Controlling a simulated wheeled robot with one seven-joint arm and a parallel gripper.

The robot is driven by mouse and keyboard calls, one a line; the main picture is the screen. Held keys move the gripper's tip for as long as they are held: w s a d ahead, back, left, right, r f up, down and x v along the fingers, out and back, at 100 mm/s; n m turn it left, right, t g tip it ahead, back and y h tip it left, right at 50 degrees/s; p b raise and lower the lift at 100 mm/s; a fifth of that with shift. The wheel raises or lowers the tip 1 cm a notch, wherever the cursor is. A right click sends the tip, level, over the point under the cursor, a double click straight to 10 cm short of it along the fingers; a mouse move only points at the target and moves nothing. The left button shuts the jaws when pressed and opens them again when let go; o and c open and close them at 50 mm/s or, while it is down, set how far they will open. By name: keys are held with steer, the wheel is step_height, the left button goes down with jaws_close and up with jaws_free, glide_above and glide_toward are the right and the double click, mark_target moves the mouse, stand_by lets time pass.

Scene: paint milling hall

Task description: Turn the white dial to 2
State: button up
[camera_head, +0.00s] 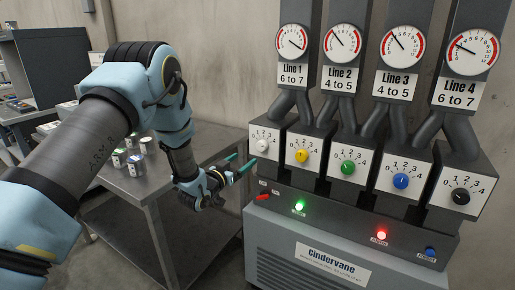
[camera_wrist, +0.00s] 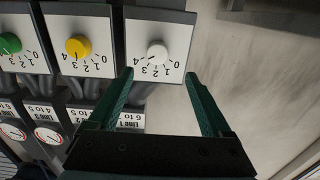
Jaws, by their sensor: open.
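The white dial (camera_head: 262,146) is the leftmost of several dials on the grey machine in the head view. It has a scale from 0 to 4 on a white plate. In the wrist view the picture is upside down and the white dial (camera_wrist: 157,52) shows just beyond my fingertips, between their lines. Its exact setting is too small to read surely. My gripper (camera_head: 243,166) is open, with its green fingers pointing at the white dial's plate. In the wrist view my gripper (camera_wrist: 160,76) has nothing between its fingers.
The yellow dial (camera_head: 302,155) is next to the white one, then the green (camera_head: 347,167), blue (camera_head: 401,181) and black (camera_head: 460,196) dials. A red switch (camera_head: 264,197) sits below. A metal table (camera_head: 135,185) with small cans stands at left.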

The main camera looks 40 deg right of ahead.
mark_target(260, 148)
steer(key=p+x, duration=0.1)
steer(key=x, duration=0.2)
steer(key=p+x, duration=0.1)
steer(key=x, duration=0.2)
steer(key=p+x, duration=0.1)
steer(key=x, duration=0.2)
steer(key=shift+s+r, duration=0.1)
steer(key=shift+s, duration=0.2)
steer(key=shift+p+x, duration=0.3)
steer(key=shift+x, duration=0.65)
steer(key=shift+c, duration=0.2)
jaws_close()
